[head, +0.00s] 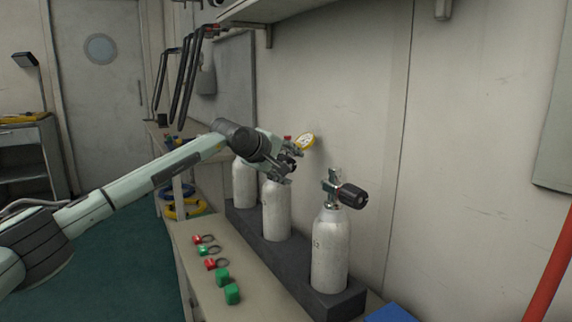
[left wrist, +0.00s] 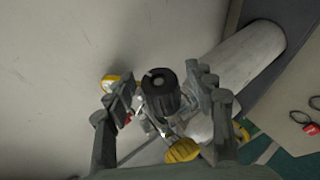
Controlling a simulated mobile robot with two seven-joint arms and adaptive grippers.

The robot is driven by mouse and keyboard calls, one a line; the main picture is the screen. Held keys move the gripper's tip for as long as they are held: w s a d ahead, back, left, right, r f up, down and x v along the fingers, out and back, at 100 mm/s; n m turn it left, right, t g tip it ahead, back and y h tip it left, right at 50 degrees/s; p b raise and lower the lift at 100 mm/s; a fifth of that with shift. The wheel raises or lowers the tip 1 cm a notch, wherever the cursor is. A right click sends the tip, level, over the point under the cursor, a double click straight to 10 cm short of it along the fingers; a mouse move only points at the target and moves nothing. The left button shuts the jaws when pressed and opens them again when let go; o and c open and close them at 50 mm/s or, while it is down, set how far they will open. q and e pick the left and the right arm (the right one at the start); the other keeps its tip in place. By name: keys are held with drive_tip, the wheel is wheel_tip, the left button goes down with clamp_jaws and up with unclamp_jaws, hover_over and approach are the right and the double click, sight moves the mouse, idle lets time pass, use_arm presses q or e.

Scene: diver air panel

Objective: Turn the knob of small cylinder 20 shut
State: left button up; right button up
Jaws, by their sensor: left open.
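Three white small cylinders stand in a row in the head view: a left one (head: 243,186), a middle one (head: 276,211) and a right one (head: 330,250). Their number marks are too small to read surely, so I cannot tell which is 20. My left gripper (head: 292,166) is open at the top of the middle cylinder and hides most of its valve. In the left wrist view, a black ribbed knob (left wrist: 160,94) sits between the open fingers of the gripper (left wrist: 165,90), with no clear grip on it. The right cylinder's black knob (head: 352,195) is in plain view. My right gripper is not in view.
A dark rack (head: 310,288) holds the cylinders against the wall. Red and green tags and blocks (head: 222,276) lie on the bench in front. A yellow gauge (head: 305,142) is just beyond my gripper. Black hoses (head: 186,82) hang behind. A shelf is overhead.

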use_arm(q)
drive_tip(key=v, duration=1.2)
